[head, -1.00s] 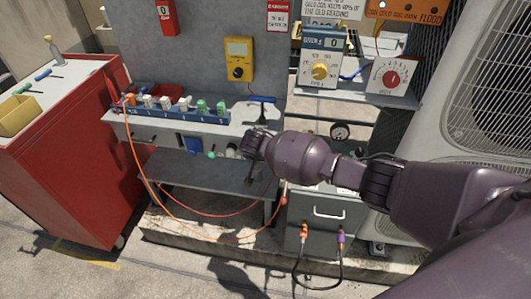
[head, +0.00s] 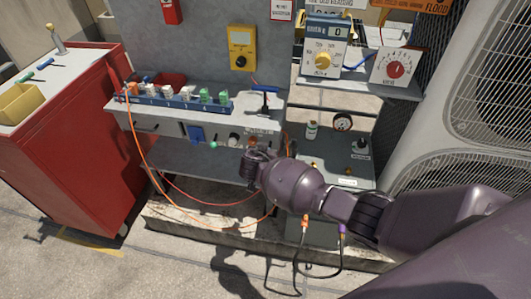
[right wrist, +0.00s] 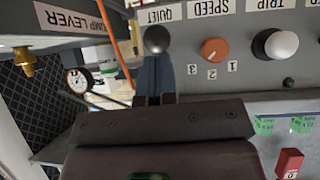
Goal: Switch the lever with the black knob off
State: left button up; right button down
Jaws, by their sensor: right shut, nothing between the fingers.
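A round black knob (right wrist: 156,39) sits on the front face of the bench, under a label reading QUIET, in the right wrist view, where the labels appear upside down. My right gripper (right wrist: 155,62) is shut and empty; its fingertips are right at the knob, and I cannot tell whether they touch it. The lever's stem is not visible. In the head view my right gripper (head: 259,158) is in front of the bench's front face and appears to hide this knob. My left gripper is not in view.
Beside the knob are an orange SPEED dial (right wrist: 213,50) and a white TRIP button (right wrist: 281,44). The bench (head: 160,126) carries a blue-handled T-shaped part (head: 264,89). A red cabinet (head: 75,140) stands left, a condenser (head: 480,90) right. An orange cable (head: 140,160) hangs in front.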

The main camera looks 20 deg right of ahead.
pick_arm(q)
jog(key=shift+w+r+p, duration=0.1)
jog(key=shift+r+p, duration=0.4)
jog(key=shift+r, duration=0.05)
pick_arm(e)
jog(key=shift+r, duration=0.8)
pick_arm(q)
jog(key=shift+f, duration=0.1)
